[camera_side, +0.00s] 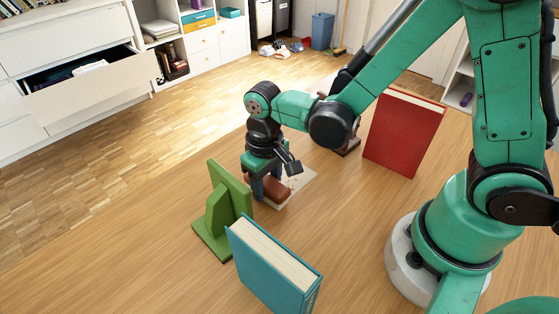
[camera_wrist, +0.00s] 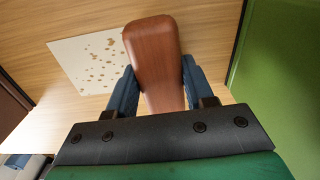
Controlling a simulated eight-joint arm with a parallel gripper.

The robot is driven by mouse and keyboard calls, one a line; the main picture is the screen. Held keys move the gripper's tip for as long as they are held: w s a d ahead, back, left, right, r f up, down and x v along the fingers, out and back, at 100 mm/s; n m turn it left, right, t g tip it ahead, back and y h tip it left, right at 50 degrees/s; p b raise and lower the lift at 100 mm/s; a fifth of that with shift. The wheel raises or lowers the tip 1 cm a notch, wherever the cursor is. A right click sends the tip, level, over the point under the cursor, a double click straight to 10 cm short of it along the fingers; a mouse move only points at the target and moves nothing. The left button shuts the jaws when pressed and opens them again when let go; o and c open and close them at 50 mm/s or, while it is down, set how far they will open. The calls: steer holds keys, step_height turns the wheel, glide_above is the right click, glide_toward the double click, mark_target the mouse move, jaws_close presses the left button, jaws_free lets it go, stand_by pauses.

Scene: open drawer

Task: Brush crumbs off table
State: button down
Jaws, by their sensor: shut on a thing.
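My gripper (camera_wrist: 159,88) is shut on a brown wooden brush (camera_wrist: 152,50), with a blue finger on each side of it. In the side view my gripper (camera_side: 268,186) is low over the table, and the brush (camera_side: 274,191) shows between and in front of the fingers. A pale sheet (camera_wrist: 72,68) with several brown crumbs (camera_wrist: 95,62) lies on the table, left of the brush in the wrist view. The sheet also shows beside the gripper in the side view (camera_side: 300,184). The brush's underside is hidden, so I cannot tell whether it touches the table.
A green bookend (camera_side: 228,200) stands close to my gripper. A teal book (camera_side: 272,262) stands near the front, and a red book (camera_side: 403,132) stands upright farther back. The table (camera_side: 130,235) is bare at left. An open drawer (camera_side: 95,82) is across the room.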

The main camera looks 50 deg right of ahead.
steer(key=shift+w+a, duration=0.15)
steer(key=shift+a, duration=0.2)
steer(key=shift+w+d, duration=0.1)
steer(key=shift+w, duration=0.25)
steer(key=shift+d, duration=5.75)
step_height(320, 180, up, 8)
steer(key=shift+r, duration=0.15)
steer(key=shift+s+a, duration=0.1)
steer(key=shift+a, duration=0.1)
